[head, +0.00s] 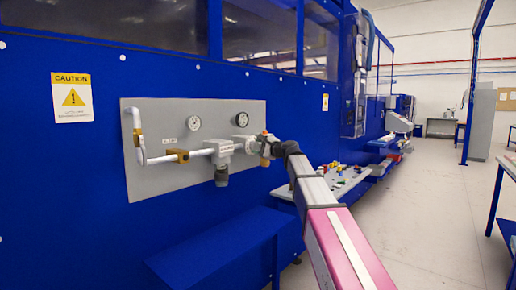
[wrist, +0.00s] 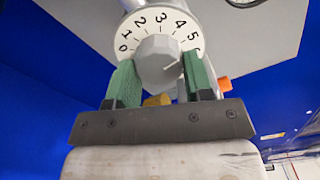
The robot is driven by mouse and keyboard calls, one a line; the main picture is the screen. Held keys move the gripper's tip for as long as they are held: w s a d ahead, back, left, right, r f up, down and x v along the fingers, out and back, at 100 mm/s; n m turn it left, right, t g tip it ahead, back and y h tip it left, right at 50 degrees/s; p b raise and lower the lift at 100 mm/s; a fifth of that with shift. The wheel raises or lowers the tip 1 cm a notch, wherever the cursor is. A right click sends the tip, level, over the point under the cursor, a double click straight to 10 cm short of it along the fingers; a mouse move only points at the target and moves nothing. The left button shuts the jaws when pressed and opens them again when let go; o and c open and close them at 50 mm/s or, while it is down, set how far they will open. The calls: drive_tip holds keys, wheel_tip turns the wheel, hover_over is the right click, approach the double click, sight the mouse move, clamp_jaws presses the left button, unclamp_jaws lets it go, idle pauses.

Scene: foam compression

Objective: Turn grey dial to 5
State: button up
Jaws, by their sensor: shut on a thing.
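The grey dial (wrist: 158,57) sits in front of a round white scale (wrist: 124,32) with black numbers, in the wrist view. A thin mark on its face points to the right, toward the side with 5 and 6; I cannot tell the exact number. The green fingers of my gripper (wrist: 159,85) are shut on the dial, one on each side. In the head view my gripper (head: 268,146) is at the right end of the white pipe, on the grey panel, and hides the dial's face.
The grey panel (head: 143,184) on the blue machine carries a white pipe (head: 139,140), brass fittings (head: 183,156) and two gauges (head: 194,123). A blue ledge (head: 215,250) sticks out below. A table with small coloured parts (head: 340,178) stands beyond my arm.

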drive_tip(key=shift+f+m, duration=0.1)
drive_tip(key=shift+m, duration=0.5)
drive_tip(key=o, duration=0.9)
drive_tip(key=v, duration=1.1)
